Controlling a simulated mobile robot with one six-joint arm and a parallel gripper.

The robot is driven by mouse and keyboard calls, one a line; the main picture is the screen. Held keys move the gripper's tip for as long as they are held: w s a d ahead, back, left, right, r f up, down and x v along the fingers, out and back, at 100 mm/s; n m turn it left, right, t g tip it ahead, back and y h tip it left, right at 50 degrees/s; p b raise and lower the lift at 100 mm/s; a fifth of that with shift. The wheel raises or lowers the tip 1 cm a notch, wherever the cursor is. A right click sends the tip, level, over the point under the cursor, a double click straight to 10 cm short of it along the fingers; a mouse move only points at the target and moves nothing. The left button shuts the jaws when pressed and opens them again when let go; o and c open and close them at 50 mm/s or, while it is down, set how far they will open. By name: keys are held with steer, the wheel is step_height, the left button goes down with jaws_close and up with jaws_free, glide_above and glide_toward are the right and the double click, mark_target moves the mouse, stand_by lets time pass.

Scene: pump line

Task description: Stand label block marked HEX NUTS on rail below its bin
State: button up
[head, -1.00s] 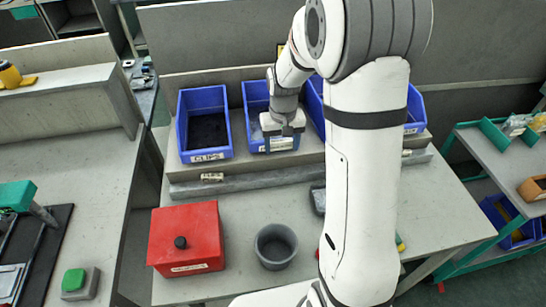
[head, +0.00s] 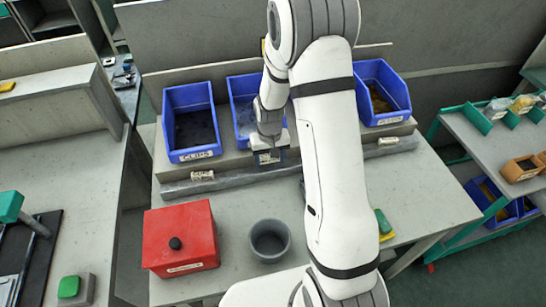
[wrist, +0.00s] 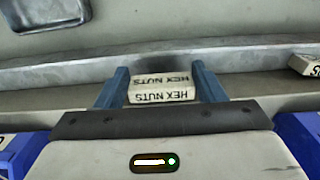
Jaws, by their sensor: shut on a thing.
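The pale label block (wrist: 161,90) marked HEX NUTS sits between the two blue fingers of my gripper (wrist: 160,86) in the wrist view. My gripper (head: 268,158) is shut on it. In the head view it is low in front of a blue bin (head: 240,88), just above or at the grey rail (head: 240,179). I cannot tell whether the block touches the rail (wrist: 250,58). A dark shadow lies on the rail beside the block. My gripper covers the front of that bin, so I cannot read its own label.
A bin marked CLIPS (head: 190,115) stands at left, with a small label block (head: 202,175) on the rail below it. Another label block (head: 388,141) is on the rail at right, below the right bin (head: 383,92). A red box (head: 180,240) and grey cup (head: 270,241) stand in front.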

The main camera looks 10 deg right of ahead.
steer(key=shift+f+b, duration=0.5)
steer(key=shift+b, duration=0.05)
steer(key=shift+f, duration=0.15)
steer(key=o, duration=1)
steer(key=shift+r, duration=0.2)
